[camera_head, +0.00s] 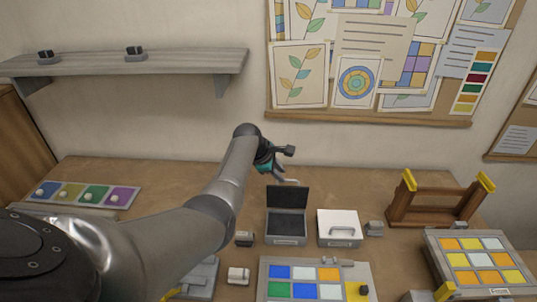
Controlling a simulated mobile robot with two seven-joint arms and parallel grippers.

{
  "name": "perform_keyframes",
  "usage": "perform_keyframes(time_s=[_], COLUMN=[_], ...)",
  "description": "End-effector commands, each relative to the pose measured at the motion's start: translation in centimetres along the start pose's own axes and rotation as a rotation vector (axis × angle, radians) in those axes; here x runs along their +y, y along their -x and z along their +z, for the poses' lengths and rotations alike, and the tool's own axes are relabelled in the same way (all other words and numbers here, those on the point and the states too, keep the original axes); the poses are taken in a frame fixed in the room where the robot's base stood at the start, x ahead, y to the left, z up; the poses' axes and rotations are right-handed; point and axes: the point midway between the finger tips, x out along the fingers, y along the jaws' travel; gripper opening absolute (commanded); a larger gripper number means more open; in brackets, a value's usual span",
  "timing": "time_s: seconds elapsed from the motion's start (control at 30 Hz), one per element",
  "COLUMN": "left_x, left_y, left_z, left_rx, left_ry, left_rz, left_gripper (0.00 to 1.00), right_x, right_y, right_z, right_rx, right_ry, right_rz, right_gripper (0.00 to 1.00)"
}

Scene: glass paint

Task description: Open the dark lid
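The dark lid (288,198) stands raised, roughly upright, at the back of a small grey box (287,239) on the table. The box's dark interior shows from above. My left gripper (287,166) is above and behind the raised lid, slightly left of its middle in the picture. Its fingers are spread, with nothing between them. I cannot tell for sure whether the lower finger touches the lid, but a small gap seems to show. My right gripper is not in view.
A box with a white lid and handle (339,222) stands just right. A small dark block (244,239) is at left. Colored tile panels (316,261) lie in front, another (478,258) at right near a wooden rack (438,209). A paint tray (92,195) lies far left.

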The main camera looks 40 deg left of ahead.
Motion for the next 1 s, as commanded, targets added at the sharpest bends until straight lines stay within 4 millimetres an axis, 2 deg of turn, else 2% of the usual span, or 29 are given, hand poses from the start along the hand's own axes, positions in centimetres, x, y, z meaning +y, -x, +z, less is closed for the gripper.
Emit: perform_keyframes(time_s=[0.07, 0.6, 0.8, 1.0], left_x=[0.0, 0.0, 0.0, -0.1], left_y=[1.1, 7.0, 8.3, 8.5], left_z=[0.1, 0.0, 0.0, 0.0], left_rx=[0.001, 0.0, 0.0, 0.0], left_ry=[-0.001, 0.0, 0.0, 0.0], left_rz=[0.0, 0.002, 0.001, -0.001], left_gripper=[0.25, 0.25, 0.25, 0.25], right_x=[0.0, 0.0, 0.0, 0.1], right_y=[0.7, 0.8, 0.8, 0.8], right_z=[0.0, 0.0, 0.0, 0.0], right_rx=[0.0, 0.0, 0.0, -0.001], right_ry=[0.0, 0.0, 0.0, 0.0], right_rz=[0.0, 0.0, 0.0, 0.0], right_gripper=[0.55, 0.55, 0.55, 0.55])
